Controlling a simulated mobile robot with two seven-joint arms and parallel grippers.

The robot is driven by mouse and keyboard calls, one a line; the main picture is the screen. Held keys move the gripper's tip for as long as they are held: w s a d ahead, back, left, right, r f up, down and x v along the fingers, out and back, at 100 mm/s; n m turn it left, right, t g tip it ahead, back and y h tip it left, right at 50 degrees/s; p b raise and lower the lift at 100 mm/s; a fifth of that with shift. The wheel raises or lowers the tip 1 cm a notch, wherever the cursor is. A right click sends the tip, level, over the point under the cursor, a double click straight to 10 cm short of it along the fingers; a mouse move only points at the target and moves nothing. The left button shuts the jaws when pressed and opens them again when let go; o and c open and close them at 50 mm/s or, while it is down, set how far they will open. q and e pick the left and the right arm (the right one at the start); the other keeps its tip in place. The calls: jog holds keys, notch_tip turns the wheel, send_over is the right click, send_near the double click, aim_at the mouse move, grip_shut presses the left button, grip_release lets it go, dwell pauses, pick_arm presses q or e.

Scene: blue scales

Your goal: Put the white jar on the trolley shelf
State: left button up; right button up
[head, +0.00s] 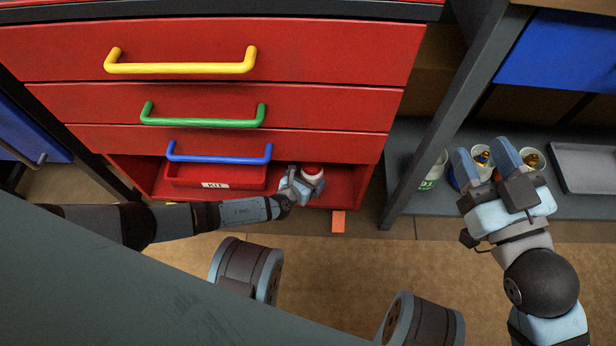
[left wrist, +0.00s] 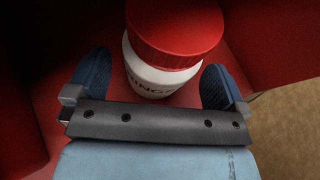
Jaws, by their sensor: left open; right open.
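The white jar (head: 312,175) has a red lid and is at the right of the open red bottom shelf (head: 343,190), under the drawers. In the left wrist view the jar (left wrist: 150,80) appears upright on a red surface, with part of a dark label showing. My left gripper (head: 304,184) is open, with one blue finger on each side of the jar and a small gap to each; it also shows in the left wrist view (left wrist: 158,82). My gripper body hides the jar's lower front. My right gripper (head: 486,160) is open and empty at the right, over a grey shelf.
A red box (head: 215,177) labelled KIT sits left of the jar on the same shelf. Drawers with yellow, green and blue handles (head: 220,158) are above. On the grey shelf stand cups (head: 432,168) and a grey tray (head: 585,167). An orange tag (head: 338,221) is below the shelf's front edge.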

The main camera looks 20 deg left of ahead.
aim_at(306, 179)
pick_arm(q)
jog(key=p+v, duration=0.2)
jog(key=v, duration=0.2)
jog(key=shift+w+r, duration=0.1)
jog(key=p+v, duration=0.2)
jog(key=v, duration=0.5)
jog(key=shift+s+p, duration=0.35)
pick_arm(e)
jog(key=s+a+m+g, duration=0.1)
jog(key=s+f+m+g+h, duration=0.1)
jog(key=m, duration=0.1)
jog(key=shift+s+a+m, duration=0.3)
jog(key=shift+s+a, duration=0.05)
jog(key=shift+w+r, duration=0.1)
jog(key=shift+r, duration=0.05)
